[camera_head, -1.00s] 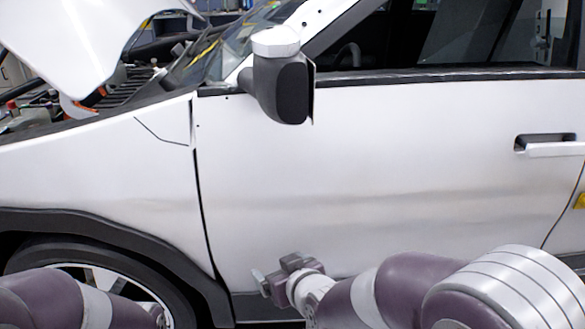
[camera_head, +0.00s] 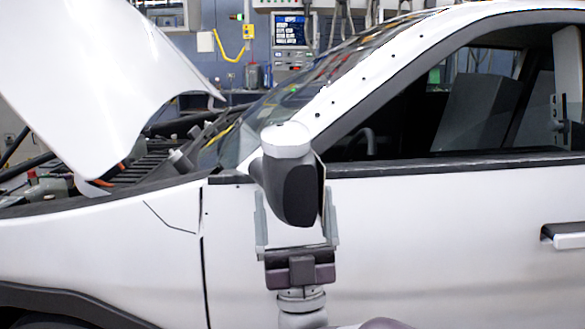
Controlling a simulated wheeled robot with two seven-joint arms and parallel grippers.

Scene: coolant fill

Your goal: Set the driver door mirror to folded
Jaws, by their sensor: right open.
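The driver door mirror (camera_head: 287,185) has a dark grey housing with a white cap on top. It sits at the front lower corner of the side window and stands out from the white door (camera_head: 420,250). My right gripper (camera_head: 294,200) is upright just below the mirror, with its fingers pointing up. The jaws are wide open, one finger to the left of the housing's lower part and one to the right. I cannot tell whether either finger touches the housing. My left gripper is not in view.
The raised white hood (camera_head: 110,75) is at the left over the open engine bay. The door handle (camera_head: 565,235) is at the right edge. A wall with a monitor (camera_head: 290,30) is behind the car. The door surface right of the mirror is clear.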

